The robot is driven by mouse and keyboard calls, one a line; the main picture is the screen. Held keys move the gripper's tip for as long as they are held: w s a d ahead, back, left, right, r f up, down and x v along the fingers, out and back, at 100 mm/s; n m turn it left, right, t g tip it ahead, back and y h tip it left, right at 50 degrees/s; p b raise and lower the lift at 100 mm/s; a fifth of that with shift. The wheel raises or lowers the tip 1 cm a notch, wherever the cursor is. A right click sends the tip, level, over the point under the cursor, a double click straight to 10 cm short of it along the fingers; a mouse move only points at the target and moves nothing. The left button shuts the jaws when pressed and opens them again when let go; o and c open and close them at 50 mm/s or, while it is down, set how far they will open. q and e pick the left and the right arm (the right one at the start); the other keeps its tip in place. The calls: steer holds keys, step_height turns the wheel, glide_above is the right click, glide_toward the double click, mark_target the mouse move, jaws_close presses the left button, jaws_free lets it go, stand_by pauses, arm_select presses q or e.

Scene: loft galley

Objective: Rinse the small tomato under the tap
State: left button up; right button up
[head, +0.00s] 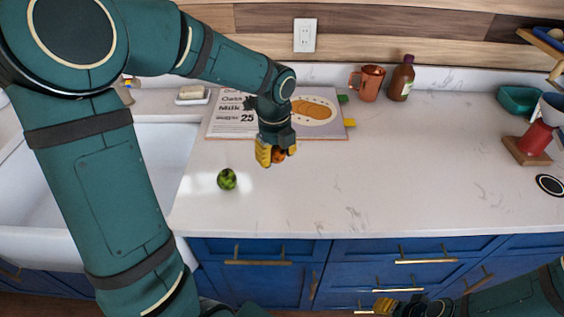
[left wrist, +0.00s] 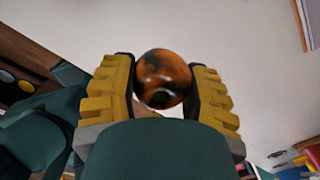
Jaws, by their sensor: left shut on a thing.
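My left gripper (head: 276,155) has yellow fingers shut on a small, round, orange-and-dark tomato (head: 278,156). In the left wrist view the tomato (left wrist: 163,79) sits between the two finger pads (left wrist: 165,92). The gripper is over the white counter, in front of the open cookbook. The white sink (head: 165,150) is at the left, partly hidden behind my left arm. I cannot make out the tap. My right gripper (head: 385,306) shows only in part at the bottom, low in front of the blue cabinets.
A dark green round fruit (head: 227,179) lies on the counter between sink and gripper. The open cookbook (head: 228,126) lies behind. A copper mug (head: 370,83), a brown bottle (head: 401,79) and a green bowl (head: 519,99) stand toward the back. The counter's right middle (head: 420,170) is clear.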

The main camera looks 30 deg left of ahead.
arm_select(q)
steer(key=a+f+n+t+y, duration=0.1)
steer(key=a+n, duration=0.2)
steer(key=a, duration=1.2)
steer(key=s+a+r+n+y+p, duration=0.1)
steer(key=s+a+n, duration=0.1)
steer(key=s+a, duration=0.65)
steer(key=s+a+n+y+p, duration=0.15)
steer(key=s+a, duration=0.35)
steer(key=a, duration=0.6)
steer(key=s+a+r+n+y, duration=0.1)
steer(key=s+a+n+y, duration=0.1)
steer(key=s+a, duration=0.65)
steer(key=w+a+f+p, duration=0.1)
steer(key=w+a+p, duration=0.1)
steer(key=a, duration=0.5)
steer(key=w+a+f+p, duration=0.1)
steer(key=w+a+p, duration=0.1)
steer(key=w+a, duration=0.2)
steer(key=shift+w+a+f+t, duration=0.2)
steer(key=shift+a+f+t, duration=0.15)
steer(key=shift+a, duration=1.35)
arm_select(e)
step_height(320, 180, up, 7)
steer(key=w, duration=0.2)
steer(key=shift+d+t, duration=0.2)
steer(key=shift+t, duration=0.1)
steer(key=shift+f, duration=0.1)
arm_select(q)
steer(key=shift+w, duration=0.15)
